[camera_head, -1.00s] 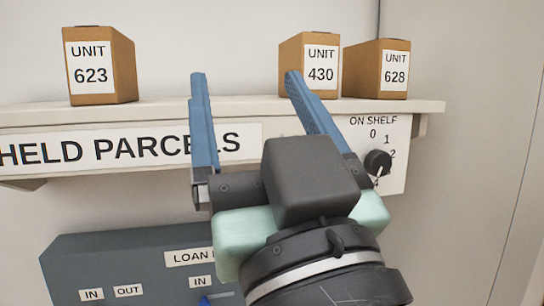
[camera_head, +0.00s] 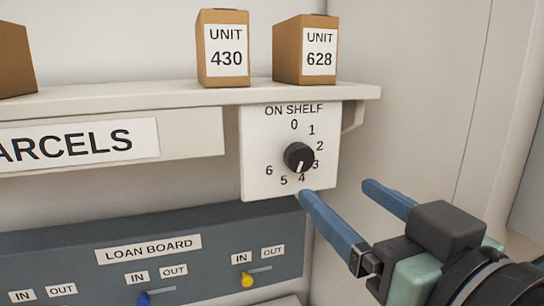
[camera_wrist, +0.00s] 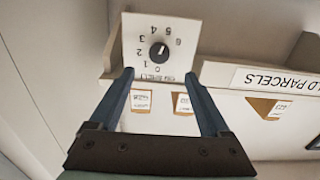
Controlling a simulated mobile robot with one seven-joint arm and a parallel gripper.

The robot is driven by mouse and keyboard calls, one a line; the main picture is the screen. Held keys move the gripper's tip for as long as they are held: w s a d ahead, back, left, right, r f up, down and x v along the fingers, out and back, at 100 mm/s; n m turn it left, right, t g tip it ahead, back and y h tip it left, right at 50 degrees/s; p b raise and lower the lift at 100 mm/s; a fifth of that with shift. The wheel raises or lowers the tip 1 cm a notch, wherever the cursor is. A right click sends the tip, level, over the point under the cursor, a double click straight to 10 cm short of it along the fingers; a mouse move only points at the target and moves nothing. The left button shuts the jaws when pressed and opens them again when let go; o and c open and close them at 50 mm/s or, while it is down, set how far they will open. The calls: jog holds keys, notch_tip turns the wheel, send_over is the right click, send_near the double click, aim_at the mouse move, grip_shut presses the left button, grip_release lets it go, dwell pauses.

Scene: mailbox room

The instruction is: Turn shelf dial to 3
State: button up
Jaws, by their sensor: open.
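The shelf dial is a black round knob (camera_head: 299,157) on a white plate (camera_head: 258,180) headed ON SHELF, with numbers 0 to 6 around it. Its white pointer mark points down, at about 4. My gripper (camera_head: 338,190) is open and empty, below and right of the knob in the head view. The wrist view shows the plate upside down, with the knob (camera_wrist: 158,52) beyond and between the open fingers (camera_wrist: 160,75). The fingers do not touch the knob.
The plate hangs under the right end of a shelf (camera_head: 150,97) bearing parcels UNIT 430 (camera_head: 222,50) and UNIT 628 (camera_head: 305,50). A grey loan board (camera_head: 215,225) with sliders, one yellow (camera_head: 247,280), is below. A wall stands close on the right.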

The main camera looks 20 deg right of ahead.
aim_at(302, 162)
jog(key=w+p, duration=0.4)
jog(key=w, duration=0.5)
jog(key=shift+w+a+r, duration=0.1)
jog(key=shift+w+a, duration=0.05)
jog(key=shift+w, duration=0.5)
grip_shut()
